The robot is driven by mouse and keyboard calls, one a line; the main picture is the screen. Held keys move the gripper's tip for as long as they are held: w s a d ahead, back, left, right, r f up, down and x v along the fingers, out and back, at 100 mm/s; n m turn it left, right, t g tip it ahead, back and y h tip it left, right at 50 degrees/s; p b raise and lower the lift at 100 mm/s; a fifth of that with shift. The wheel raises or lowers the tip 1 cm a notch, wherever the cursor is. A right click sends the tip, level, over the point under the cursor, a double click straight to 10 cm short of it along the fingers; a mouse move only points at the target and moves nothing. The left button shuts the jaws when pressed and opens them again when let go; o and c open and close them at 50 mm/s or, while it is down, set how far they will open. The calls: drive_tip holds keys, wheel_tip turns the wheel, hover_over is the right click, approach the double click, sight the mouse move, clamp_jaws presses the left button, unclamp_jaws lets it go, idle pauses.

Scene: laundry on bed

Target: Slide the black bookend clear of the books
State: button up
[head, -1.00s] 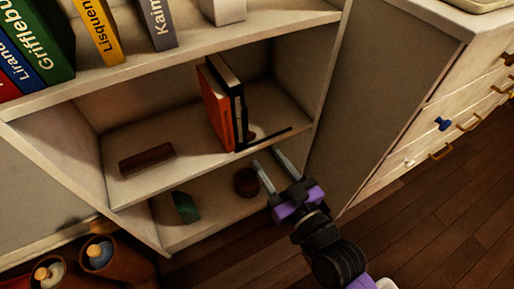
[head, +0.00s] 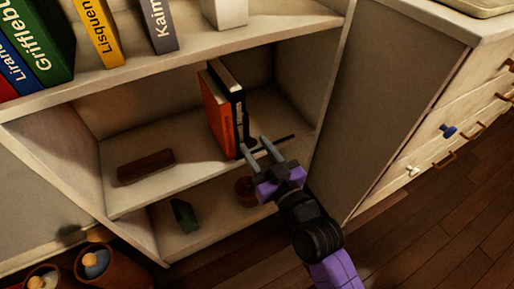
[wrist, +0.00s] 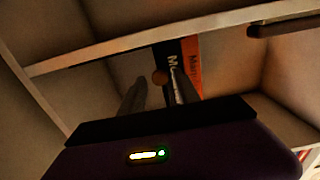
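The black bookend (head: 284,139) shows as a thin dark strip on the middle shelf, right of the books; its upright part is hard to tell from the dark book. An orange book (head: 216,115) and a black book (head: 238,108) stand upright together. My gripper (head: 254,144) is open at the shelf's front edge, its fingers pointing in beside the black book's lower end. Contact cannot be told.
A brown block (head: 146,166) lies left on the same shelf. Below are a green block (head: 185,214) and a brown round object (head: 245,188). Several books (head: 98,32) stand above.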

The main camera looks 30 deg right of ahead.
clamp_jaws()
idle(1.2)
